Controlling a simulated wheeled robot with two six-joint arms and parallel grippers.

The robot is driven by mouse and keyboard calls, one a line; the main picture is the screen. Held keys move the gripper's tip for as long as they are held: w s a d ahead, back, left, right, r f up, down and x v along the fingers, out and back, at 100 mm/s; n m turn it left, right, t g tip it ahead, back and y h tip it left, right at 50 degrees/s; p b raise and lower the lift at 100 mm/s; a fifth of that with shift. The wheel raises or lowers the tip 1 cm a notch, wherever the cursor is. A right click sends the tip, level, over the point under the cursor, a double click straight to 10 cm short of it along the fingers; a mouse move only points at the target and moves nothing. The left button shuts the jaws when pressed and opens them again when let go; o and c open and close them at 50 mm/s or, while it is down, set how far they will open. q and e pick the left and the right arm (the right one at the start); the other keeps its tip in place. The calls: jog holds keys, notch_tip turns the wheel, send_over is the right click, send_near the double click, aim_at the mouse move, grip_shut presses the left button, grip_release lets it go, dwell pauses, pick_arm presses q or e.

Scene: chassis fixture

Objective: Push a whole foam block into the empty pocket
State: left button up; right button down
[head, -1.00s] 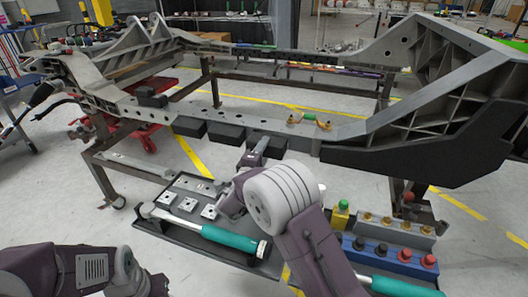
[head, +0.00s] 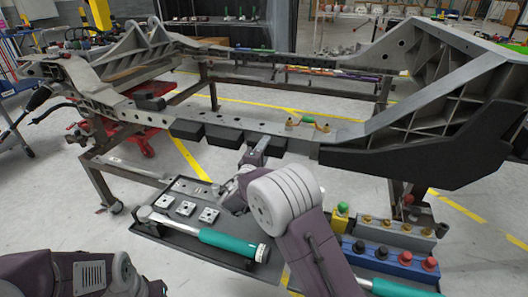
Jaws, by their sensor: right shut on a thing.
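Several black foam blocks sit in a row along the underside of the near chassis rail (head: 232,115); one block (head: 187,130) and another (head: 223,136) show left of my right gripper. A further dark block (head: 298,145) shows to its right. My right gripper (head: 260,146) is at the rail's lower edge, shut on a dark foam block (head: 271,143) that it partly hides. I cannot tell how far that block is in, and the empty pocket is not clearly visible. Only my left arm shows at the bottom left; its gripper is out of view.
A dark tray (head: 150,229) below holds metal plates (head: 187,208) and a teal-handled torque wrench (head: 228,241). A blue holder (head: 385,262) with coloured knobs and a grey fitting rack (head: 392,233) stand right.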

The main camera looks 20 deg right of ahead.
dwell(0.3)
jog(key=shift+b, duration=0.5)
jog(key=shift+b+x, duration=0.3)
jog(key=shift+x, duration=0.6)
jog(key=c, duration=0.7)
grip_release()
jog(key=shift+o, duration=0.2)
jog(key=b+v, duration=0.3)
jog(key=v, duration=0.6)
